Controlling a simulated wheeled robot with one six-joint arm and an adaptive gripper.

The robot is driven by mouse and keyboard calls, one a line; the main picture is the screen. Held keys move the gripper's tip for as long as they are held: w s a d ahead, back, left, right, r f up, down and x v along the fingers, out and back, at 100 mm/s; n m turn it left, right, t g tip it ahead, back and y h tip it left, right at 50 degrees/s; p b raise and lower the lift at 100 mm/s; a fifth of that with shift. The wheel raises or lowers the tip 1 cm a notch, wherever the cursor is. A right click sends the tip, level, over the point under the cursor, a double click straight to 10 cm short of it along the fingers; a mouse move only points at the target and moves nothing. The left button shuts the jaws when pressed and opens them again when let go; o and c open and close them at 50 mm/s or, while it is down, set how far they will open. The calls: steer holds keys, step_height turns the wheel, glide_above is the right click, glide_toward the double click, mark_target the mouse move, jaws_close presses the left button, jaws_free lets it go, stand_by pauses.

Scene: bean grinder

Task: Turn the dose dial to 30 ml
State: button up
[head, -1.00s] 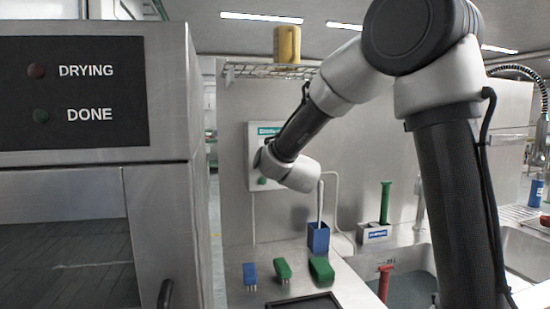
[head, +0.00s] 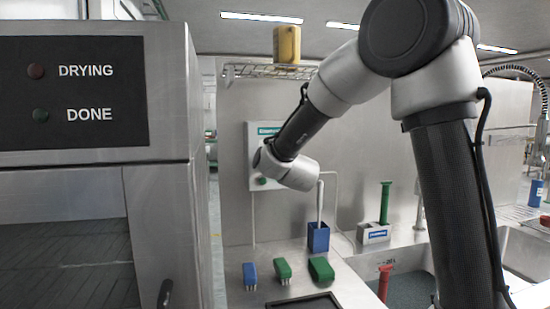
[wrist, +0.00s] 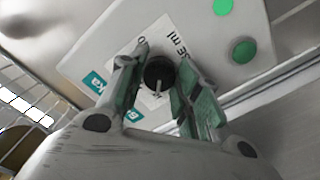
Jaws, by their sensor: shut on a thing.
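The dose dial (wrist: 159,71) is a small dark round knob with a light pointer line, on a white panel (wrist: 95,57) in the wrist view. The pointer line runs roughly downward in the picture. My gripper (wrist: 162,62) is shut on the dial, one green-padded finger on each side. Printed marks ending in "ml" show just above the dial, but the fingers hide part of the scale, so I cannot read the setting surely. In the head view, the white dispenser box (head: 256,190) is on the back wall, and my wrist covers its dial.
A green button (wrist: 243,50) is on the same panel, right of my fingers. In the head view, a wire shelf with a yellow container (head: 287,44) is above. Blue and green brushes (head: 283,269) lie on the counter below, beside a blue holder (head: 318,238).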

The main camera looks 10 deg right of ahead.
steer(key=shift+a+m, duration=0.1)
steer(key=shift+m, duration=9.5)
steer(key=o, duration=1)
